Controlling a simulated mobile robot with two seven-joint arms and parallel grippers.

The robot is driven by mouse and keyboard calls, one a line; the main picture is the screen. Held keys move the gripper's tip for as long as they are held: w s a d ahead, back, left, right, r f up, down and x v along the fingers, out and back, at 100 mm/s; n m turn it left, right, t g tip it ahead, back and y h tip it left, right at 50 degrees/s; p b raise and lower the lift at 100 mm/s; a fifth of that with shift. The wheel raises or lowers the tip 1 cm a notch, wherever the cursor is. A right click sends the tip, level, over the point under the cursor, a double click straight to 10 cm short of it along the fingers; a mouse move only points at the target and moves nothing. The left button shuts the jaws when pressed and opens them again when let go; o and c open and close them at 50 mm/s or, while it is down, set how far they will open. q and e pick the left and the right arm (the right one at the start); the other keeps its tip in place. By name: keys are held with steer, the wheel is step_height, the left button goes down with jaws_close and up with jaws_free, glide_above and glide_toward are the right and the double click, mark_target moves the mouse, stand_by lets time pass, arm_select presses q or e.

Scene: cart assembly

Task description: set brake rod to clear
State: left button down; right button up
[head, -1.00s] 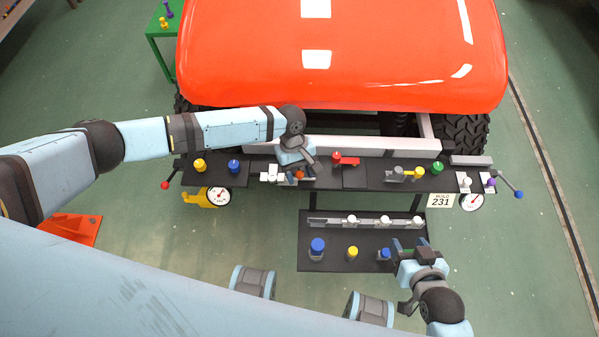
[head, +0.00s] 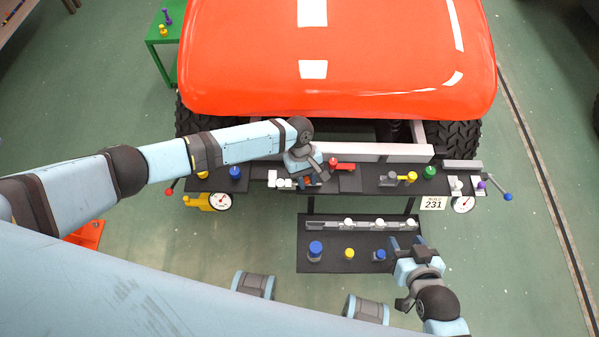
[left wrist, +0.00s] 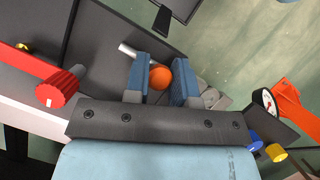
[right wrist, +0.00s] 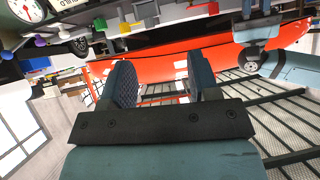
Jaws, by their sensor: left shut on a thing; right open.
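My left gripper (head: 314,182) is at the middle of the dark panel (head: 348,180) on the front of the red cart. In the left wrist view its blue fingers (left wrist: 160,84) are closed around an orange ball knob (left wrist: 161,77). A short silver rod (left wrist: 130,50) shows beside the left finger; whether it joins the knob is hidden. In the head view the knob is mostly hidden by the gripper. No readable "clear" mark shows. My right gripper (head: 405,243) is open and empty, near the lower shelf's right end; the right wrist view shows its spread fingers (right wrist: 158,82).
Yellow (head: 411,177) and green (head: 429,172) knobs are further right. The lower shelf (head: 325,262) holds blue and yellow pieces.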

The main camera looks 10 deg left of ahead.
arm_select(q)
steer(key=shift+w+d+r+p, duration=0.3)
steer(key=shift+r+p, duration=0.15)
steer(key=shift+r, duration=0.1)
steer(key=shift+d+f+p, duration=0.2)
steer(key=shift+f+p, duration=0.15)
steer(key=c, duration=1.1)
jaws_free()
steer(key=shift+d, duration=0.1)
steer(key=shift+o, duration=0.6)
steer(key=shift+s+f, duration=0.1)
steer(key=shift+f, duration=0.05)
